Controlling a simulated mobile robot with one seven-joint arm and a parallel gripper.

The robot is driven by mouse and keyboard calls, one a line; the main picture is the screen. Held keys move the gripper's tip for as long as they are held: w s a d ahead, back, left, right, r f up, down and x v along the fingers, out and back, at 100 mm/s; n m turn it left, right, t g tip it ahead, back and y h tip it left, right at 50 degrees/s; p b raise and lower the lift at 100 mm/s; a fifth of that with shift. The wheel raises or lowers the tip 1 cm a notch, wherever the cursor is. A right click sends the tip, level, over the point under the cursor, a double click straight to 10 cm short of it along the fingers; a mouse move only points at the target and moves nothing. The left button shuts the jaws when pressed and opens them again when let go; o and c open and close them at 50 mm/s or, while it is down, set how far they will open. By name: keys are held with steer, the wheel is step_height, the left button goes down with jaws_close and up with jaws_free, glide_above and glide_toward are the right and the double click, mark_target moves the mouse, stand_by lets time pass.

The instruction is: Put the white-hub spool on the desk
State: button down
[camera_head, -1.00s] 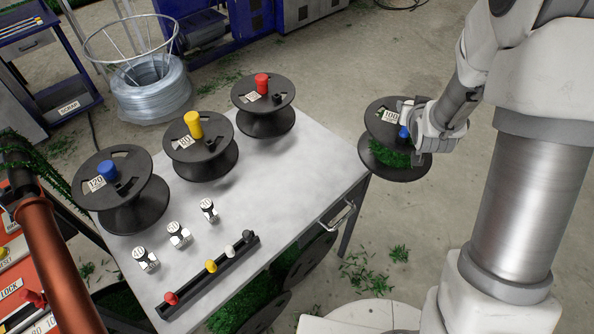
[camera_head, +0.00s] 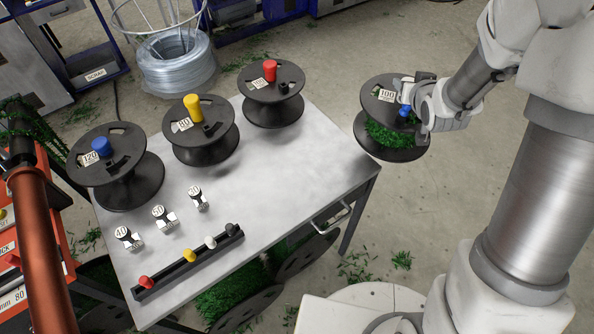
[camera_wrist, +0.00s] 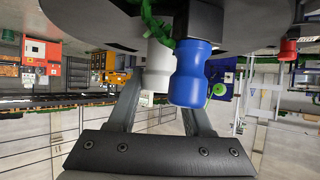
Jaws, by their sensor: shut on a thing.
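The white-hub spool (camera_head: 374,107) is black with green wire (camera_head: 385,134) and a "100" label. My gripper (camera_head: 412,100) is shut on its hub from the right and holds it up just past the desk's right edge, fairly level. In the wrist view, the white hub (camera_wrist: 158,66) shows between the fingers of my gripper (camera_wrist: 160,98), with a blue peg (camera_wrist: 190,75) beside it; the flange spans the top. The grey metal desk (camera_head: 290,170) has bare top on its right half. The white hub is mostly hidden by my gripper in the head view.
Spools with a blue peg (camera_head: 130,165), a yellow peg (camera_head: 215,140) and a red peg (camera_head: 290,90) stand along the desk's back left. Small numbered tags (camera_head: 165,218) and a black rack (camera_head: 190,265) with several coloured knobs lie at the front. A drawer handle (camera_head: 335,215) projects at the right.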

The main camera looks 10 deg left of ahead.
steer(key=s+a+r+n+g+y+b, duration=0.1)
steer(key=s+a+n+g+y+b, duration=0.7)
steer(key=s+a, duration=0.95)
steer(key=w+a+f+n+t+y+b, duration=0.1)
steer(key=w+a+f+b, duration=0.3)
steer(key=w+f, duration=0.4)
steer(key=shift+a+f+n+t+b, duration=0.15)
steer(key=shift+f+n+t+b, duration=0.35)
steer(key=shift+f+n, duration=0.6)
steer(key=shift+f, duration=0.35)
steer(key=shift+c, duration=1.6)
jaws_free()
steer(key=shift+f, duration=0.1)
